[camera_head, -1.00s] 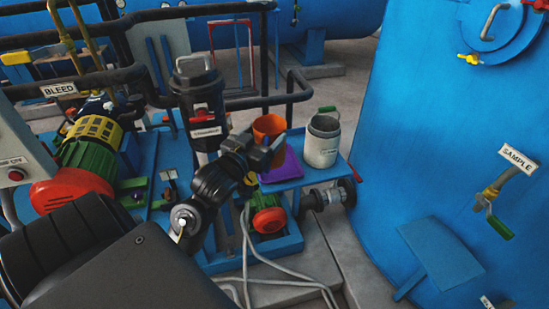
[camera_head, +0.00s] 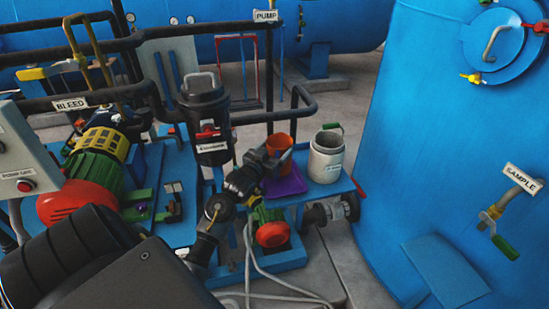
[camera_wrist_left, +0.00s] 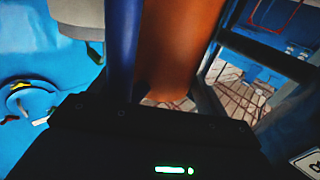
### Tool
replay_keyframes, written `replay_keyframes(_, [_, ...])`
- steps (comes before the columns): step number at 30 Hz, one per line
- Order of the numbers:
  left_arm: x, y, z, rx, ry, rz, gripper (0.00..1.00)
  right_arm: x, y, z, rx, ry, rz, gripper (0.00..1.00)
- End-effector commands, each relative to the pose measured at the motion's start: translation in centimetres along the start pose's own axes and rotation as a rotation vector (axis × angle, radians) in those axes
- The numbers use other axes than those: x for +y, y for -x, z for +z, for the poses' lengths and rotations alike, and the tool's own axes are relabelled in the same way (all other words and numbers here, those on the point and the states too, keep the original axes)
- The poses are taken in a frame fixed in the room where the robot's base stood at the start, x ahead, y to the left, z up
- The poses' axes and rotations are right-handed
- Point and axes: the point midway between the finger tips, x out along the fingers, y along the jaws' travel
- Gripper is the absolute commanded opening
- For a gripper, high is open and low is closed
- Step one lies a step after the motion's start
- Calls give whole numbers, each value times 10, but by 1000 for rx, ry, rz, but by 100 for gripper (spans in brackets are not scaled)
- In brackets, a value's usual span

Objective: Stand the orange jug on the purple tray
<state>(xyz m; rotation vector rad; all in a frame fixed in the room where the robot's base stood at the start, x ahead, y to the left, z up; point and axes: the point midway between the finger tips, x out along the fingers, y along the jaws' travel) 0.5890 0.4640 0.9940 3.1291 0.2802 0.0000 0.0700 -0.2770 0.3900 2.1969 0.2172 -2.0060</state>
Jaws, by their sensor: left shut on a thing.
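The orange jug (camera_head: 279,146) is upright above the purple tray (camera_head: 290,186) in the head view. My left gripper (camera_head: 262,163) is shut on the jug from its left side and covers part of it. The left wrist view shows the jug's orange wall (camera_wrist_left: 182,45) close up, beside a blue finger. The tray lies on a blue shelf, its left part hidden by my gripper. I cannot tell whether the jug's base touches the tray. My right gripper is not in view.
A white jug with a green handle (camera_head: 326,158) stands on the blue shelf (camera_head: 335,192), just right of the tray. A black canister (camera_head: 207,120) stands left of my gripper. A large blue tank (camera_head: 440,150) rises at the right. Pipes and a pump surround the shelf.

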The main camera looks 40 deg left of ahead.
Motion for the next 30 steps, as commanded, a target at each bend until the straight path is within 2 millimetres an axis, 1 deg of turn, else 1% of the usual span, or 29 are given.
replay_keyframes(2, [-2, -5, 6, 0, 2, -1, 23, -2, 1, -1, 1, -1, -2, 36])
replay_keyframes(6, [-2, -4, 26, -3, 3, -2, 23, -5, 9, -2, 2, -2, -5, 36])
replay_keyframes(9, [-2, -4, 33, 0, 0, -1, 23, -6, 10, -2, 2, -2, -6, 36])
replay_keyframes(20, [-2, -4, 38, 1, -1, -1, 23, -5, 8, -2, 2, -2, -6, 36])
replay_keyframes(21, [-2, -3, 39, -1, -1, -1, 79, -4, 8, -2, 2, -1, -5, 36])
replay_keyframes(25, [-2, -3, 38, -1, -1, -1, 96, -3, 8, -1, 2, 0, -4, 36])
replay_keyframes(26, [-2, -3, 38, -1, 0, -1, 98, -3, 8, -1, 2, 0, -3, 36])
replay_keyframes(30, [-2, -3, 38, -1, -1, -1, 98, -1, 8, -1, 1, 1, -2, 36])
